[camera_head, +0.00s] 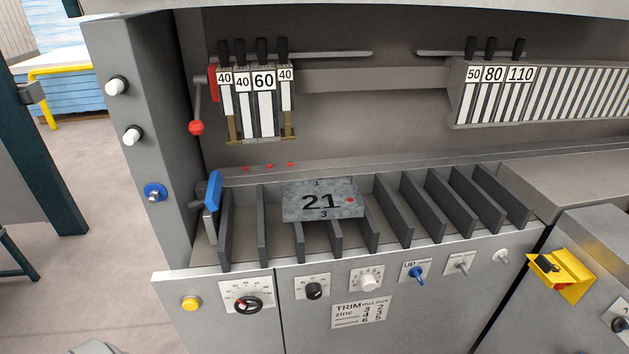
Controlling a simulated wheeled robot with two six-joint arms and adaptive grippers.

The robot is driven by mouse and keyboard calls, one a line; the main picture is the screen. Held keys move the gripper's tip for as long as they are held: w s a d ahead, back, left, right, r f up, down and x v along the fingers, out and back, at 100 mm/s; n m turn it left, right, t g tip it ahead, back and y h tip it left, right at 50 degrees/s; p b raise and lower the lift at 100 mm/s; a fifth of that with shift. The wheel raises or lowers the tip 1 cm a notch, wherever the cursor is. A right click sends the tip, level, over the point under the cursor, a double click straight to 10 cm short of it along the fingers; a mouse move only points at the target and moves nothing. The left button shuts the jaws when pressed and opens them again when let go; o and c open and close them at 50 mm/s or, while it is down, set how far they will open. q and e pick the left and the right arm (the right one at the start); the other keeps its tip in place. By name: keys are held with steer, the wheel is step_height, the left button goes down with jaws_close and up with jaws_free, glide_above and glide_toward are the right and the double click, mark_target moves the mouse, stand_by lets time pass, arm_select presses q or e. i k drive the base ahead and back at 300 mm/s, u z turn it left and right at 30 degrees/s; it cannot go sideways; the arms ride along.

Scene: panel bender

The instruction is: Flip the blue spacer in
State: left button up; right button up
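The blue spacer (214,189) is a small blue block on a grey piece at the left end of the row of dark upright dividers. It stands up, leaning slightly, beside the leftmost divider (226,225). I cannot make out how the spacer is hinged.
A grey plate marked 21 (321,199) lies across several dividers. A red-ball lever (196,127) and numbered tool blocks (264,100) are above. A round blue button (155,192) is to the left. Knobs and a blue-handled UP switch (417,272) line the front panel.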

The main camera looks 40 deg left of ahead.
mark_target(214, 194)
steer(key=z, duration=0.75)
steer(key=k, duration=1.4)
steer(key=u, duration=1.7)
steer(key=i, duration=0.5)
steer(key=u, duration=0.05)
